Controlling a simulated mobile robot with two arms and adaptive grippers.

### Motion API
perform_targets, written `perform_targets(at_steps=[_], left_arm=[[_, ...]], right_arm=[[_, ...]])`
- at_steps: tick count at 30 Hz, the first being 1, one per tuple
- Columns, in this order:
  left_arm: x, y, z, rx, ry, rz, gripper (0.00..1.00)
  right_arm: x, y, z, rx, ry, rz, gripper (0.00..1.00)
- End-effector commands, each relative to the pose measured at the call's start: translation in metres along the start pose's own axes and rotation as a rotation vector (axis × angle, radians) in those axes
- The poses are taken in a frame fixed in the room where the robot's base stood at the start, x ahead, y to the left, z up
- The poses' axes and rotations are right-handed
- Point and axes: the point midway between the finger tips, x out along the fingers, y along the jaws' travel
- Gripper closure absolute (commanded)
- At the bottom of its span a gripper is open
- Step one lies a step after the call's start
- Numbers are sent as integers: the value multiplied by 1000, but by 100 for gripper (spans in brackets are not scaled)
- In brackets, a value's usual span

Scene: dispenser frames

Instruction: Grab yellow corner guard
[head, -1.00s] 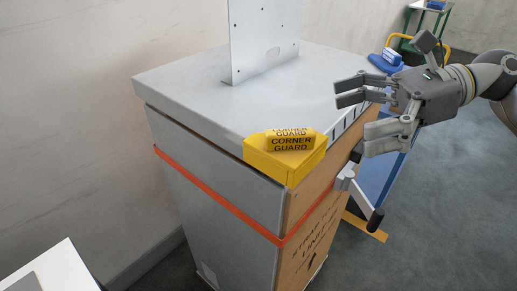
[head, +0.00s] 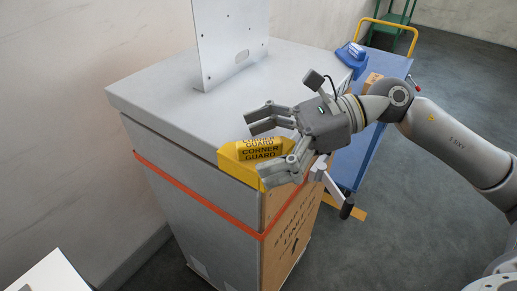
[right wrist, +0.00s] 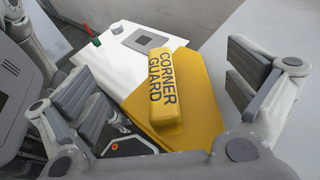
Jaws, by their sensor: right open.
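The yellow corner guard (head: 258,153) sits on the near corner of the grey-topped cabinet (head: 180,105), its "CORNER GUARD" label readable. In the right wrist view the guard (right wrist: 163,88) lies between the spread fingers, with gaps on both sides. My right gripper (head: 259,147) is open at the guard, one set of fingers over the cabinet top and the other by the front side. In the right wrist view the right gripper (right wrist: 166,102) holds nothing. Part of the guard is hidden behind the fingers in the head view. My left gripper is not seen.
An upright metal plate (head: 232,40) stands on the cabinet top. An orange strap (head: 195,195) circles the cabinet. A lever with a black grip (head: 347,207) sticks out at the right. A blue cart (head: 390,75) stands behind; a white surface (head: 50,272) is at lower left.

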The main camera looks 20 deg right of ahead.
Motion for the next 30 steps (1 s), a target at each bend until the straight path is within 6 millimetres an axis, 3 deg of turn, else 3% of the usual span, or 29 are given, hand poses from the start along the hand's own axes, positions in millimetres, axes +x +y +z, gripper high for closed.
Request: perform_targets(at_steps=[5, 16, 30], left_arm=[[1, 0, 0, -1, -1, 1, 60], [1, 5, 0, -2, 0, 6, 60], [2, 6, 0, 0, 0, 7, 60]], right_arm=[[0, 0, 0, 0, 0, -1, 0], [0, 0, 0, -1, 0, -1, 44], [-4, -1, 11, -4, -1, -2, 44]])
